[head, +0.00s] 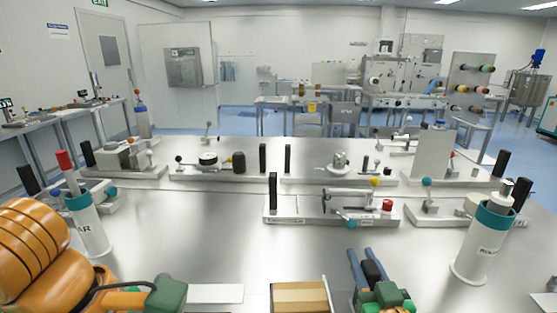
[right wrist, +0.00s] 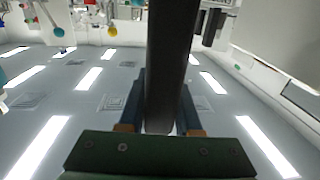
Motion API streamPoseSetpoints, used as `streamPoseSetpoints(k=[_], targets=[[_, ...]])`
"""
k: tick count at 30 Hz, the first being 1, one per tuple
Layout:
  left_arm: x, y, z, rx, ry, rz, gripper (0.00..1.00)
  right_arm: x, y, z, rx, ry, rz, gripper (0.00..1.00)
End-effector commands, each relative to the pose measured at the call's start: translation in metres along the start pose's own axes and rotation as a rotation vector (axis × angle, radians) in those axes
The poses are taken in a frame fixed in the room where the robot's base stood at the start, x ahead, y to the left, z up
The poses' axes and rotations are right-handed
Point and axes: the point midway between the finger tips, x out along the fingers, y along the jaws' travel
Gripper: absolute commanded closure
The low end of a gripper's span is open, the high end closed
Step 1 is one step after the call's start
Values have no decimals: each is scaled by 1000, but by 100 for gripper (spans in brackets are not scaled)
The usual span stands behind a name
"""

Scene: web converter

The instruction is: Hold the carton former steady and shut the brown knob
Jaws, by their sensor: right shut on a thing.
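My right gripper (head: 368,258) is at the near edge of the table. Its blue fingers are closed on a black upright post (head: 372,272). In the right wrist view the post (right wrist: 172,65) is a broad dark bar between the fingers. A tan, carton-like block with a brown band (head: 300,297) is just left of this gripper, cut off by the bottom edge. It may belong to the carton former, but I cannot read a label there. I cannot make out a brown knob. My left gripper's green body (head: 165,296) is at bottom left; its fingers are hidden.
A bench unit (head: 300,215) with a black post and teal, yellow and red knobs stands ahead. White canisters with teal collars stand at left (head: 92,230) and right (head: 483,245). More units line the back. Bare steel (head: 190,220) lies left of centre.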

Motion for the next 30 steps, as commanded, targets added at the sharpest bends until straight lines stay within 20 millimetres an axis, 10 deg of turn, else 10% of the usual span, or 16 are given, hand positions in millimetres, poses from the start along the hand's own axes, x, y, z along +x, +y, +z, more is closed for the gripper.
streamPoseSetpoints(k=[7, 8, 12, 22, 30], targets=[[-1, 0, 0, 0, 0, 0, 100, 0, 0, -1, 2, -1, 2, 100], [-1, 0, 0, 0, 0, 0, 100, 0, 1, -1, 2, -1, 2, 65], [-2, 0, 0, 0, 0, 0, 100, 0, 1, -2, 1, 3, 1, 33], [-2, 0, 1, 0, 0, 0, 100, 1, 1, -12, 1, 12, 2, 33], [-2, 0, 1, 0, 0, 0, 100, 0, 1, -78, 2, 14, 1, 33]])
